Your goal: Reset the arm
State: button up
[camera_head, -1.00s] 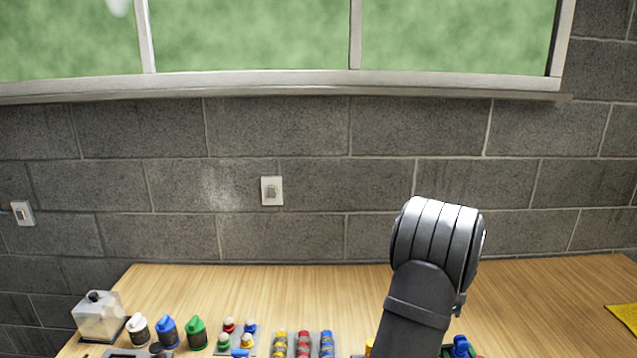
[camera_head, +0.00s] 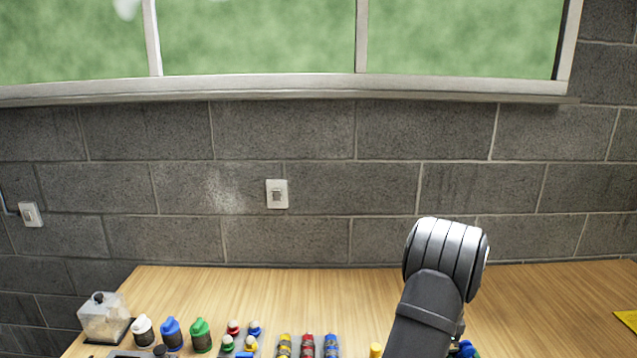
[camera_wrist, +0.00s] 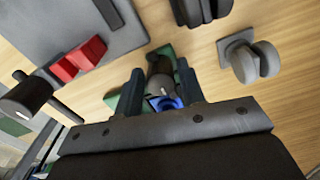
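My arm (camera_head: 437,290) rises at the right of the table in the head view, and its gripper end is out of that picture. In the wrist view my gripper (camera_wrist: 160,72) has its two dark fingers spread apart. A grey and blue part (camera_wrist: 164,102) on a green base shows between and beyond the fingers. I see no finger closed on it. A blue part (camera_head: 465,349) also shows beside my arm in the head view, partly hidden.
White (camera_head: 142,331), blue (camera_head: 172,333) and green (camera_head: 201,335) bottles stand at the left by a clear box (camera_head: 104,317). Small coloured pieces line the front edge. The table's right side (camera_head: 560,305) is mostly clear.

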notch_tip(320, 180, up, 17)
notch_tip(320, 180, down, 17)
jog(key=shift+f, duration=0.1)
jog(key=shift+n, duration=0.3)
jog(key=n, duration=0.5)
jog(key=shift+n, duration=0.3)
jog(key=n, duration=0.5)
jog(key=shift+s+n, duration=0.1)
jog(key=shift+n, duration=0.2)
